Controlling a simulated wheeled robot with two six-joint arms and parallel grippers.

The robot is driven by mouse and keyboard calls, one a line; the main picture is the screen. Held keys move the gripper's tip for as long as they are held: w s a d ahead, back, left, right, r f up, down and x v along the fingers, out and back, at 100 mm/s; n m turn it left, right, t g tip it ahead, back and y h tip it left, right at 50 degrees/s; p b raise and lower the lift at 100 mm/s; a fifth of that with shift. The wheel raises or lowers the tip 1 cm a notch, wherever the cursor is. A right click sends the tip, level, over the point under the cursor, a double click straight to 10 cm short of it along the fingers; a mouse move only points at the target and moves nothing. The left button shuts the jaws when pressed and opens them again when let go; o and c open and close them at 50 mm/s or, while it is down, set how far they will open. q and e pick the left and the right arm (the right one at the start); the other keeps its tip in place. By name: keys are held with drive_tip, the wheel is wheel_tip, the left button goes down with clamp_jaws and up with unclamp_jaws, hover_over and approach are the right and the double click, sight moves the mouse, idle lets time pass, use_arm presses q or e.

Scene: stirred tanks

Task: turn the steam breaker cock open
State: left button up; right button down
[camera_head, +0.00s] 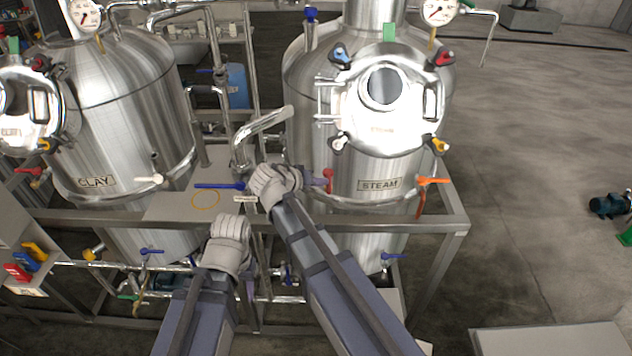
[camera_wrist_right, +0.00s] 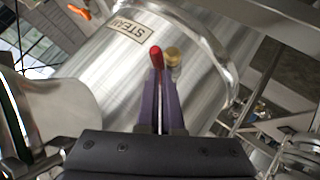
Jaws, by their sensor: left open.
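A red cock handle (camera_head: 328,180) sits at the left of the STEAM plate on the steam tank (camera_head: 378,184). An orange handle (camera_head: 433,181) is at the plate's right. I cannot tell from any label which is the breaker cock. My right gripper (camera_head: 305,180) reaches to the red handle from the left. In the right wrist view its purple fingers (camera_wrist_right: 162,90) are close together, tips at the red handle (camera_wrist_right: 155,57) with a brass fitting (camera_wrist_right: 173,57) beside it. Whether they grip it is unclear. My left gripper (camera_head: 232,220) is open, lower left, away from the handle.
A metal frame rail (camera_head: 400,229) runs in front of the tanks. The CLAY tank (camera_head: 125,100) stands at left. A blue-handled valve (camera_head: 218,186) and bent pipe (camera_head: 262,127) lie between the tanks. Open floor (camera_head: 545,150) is at right.

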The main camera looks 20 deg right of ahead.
drive_tip(key=shift+f, duration=0.15)
drive_tip(key=shift+w+a, duration=0.5)
drive_tip(key=shift+w, duration=0.05)
